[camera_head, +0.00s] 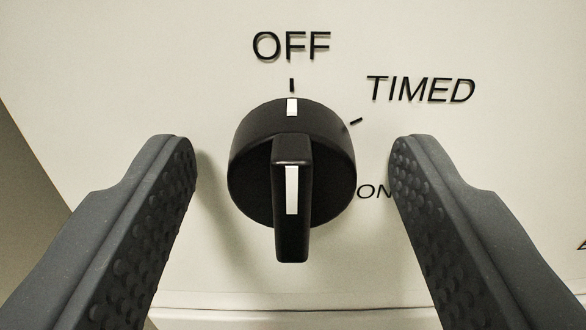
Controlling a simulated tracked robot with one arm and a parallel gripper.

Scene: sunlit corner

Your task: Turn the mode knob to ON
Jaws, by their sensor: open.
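The black mode knob (251,165) is on a cream panel, with a raised bar grip across its face. Its white pointer line lines up with the OFF mark (291,46) at the top. The TIMED label (420,89) is at the upper right, and the ON label (372,192) is at the right, partly hidden by my right finger. My gripper (292,165) is open, with one dark, dimpled finger on each side of the knob. Both fingers show a gap to the knob in the picture.
The cream panel (130,75) fills most of the view. A ledge or panel edge (300,313) runs along the bottom. A darker area lies beyond the panel's left edge. Part of another marking shows at the far right edge.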

